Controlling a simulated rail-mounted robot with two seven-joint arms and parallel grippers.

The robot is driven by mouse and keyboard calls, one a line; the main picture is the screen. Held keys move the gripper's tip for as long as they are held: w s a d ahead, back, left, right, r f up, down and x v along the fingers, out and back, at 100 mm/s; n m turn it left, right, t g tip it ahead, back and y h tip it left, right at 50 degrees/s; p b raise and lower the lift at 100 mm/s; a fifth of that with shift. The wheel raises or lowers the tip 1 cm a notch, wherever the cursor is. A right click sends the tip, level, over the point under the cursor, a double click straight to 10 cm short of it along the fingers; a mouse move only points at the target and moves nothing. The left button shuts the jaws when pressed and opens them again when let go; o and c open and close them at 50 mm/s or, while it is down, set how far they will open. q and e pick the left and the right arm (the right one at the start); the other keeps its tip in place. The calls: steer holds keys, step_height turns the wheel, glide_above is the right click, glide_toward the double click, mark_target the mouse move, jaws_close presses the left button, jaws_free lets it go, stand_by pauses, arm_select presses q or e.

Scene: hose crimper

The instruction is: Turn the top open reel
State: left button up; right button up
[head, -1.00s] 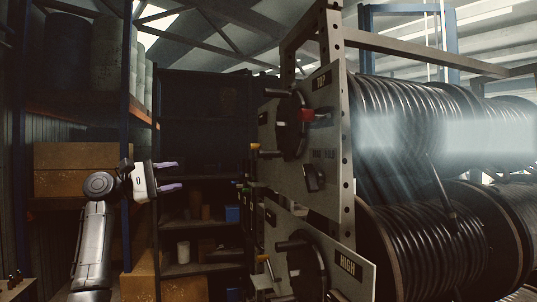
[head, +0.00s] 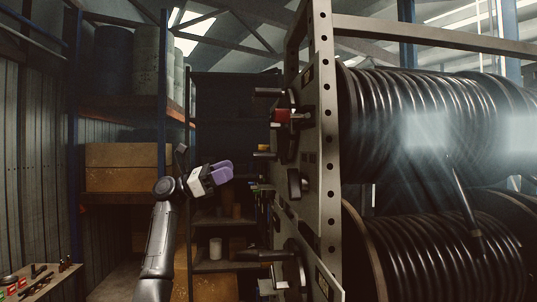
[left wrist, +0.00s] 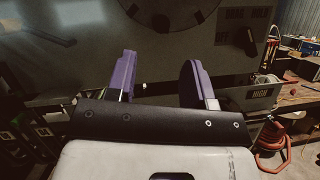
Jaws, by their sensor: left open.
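The top reel (head: 430,125), wound with black hose, sits on the rack at the right of the head view. Its grey panel (head: 312,120) shows nearly edge-on, with a dark hub and handle bar (head: 268,92) and a red knob (head: 282,116) standing out to the left. My left gripper (head: 226,170) is open and empty, left of the panel and apart from it. In the left wrist view the purple fingers (left wrist: 157,75) are spread, with the grey panel (left wrist: 200,35) behind them. A dark handle part (left wrist: 160,20) shows above the fingers. My right gripper is not in view.
A lower reel (head: 440,250) has its own crank handle (head: 262,255) below. A black lever (head: 295,184) juts from the upper panel. Shelving (head: 215,262) stands behind my gripper. A tool bench (head: 40,278) is at the lower left.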

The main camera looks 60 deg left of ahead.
mark_target(263, 156)
arm_select(q)
steer(key=p+x, duration=0.3)
steer(key=x, duration=0.6)
steer(key=shift+r+p, duration=0.15)
steer(key=shift+p, duration=0.15)
steer(key=shift+p+x, duration=0.4)
steer(key=shift+x, duration=0.7)
jaws_close()
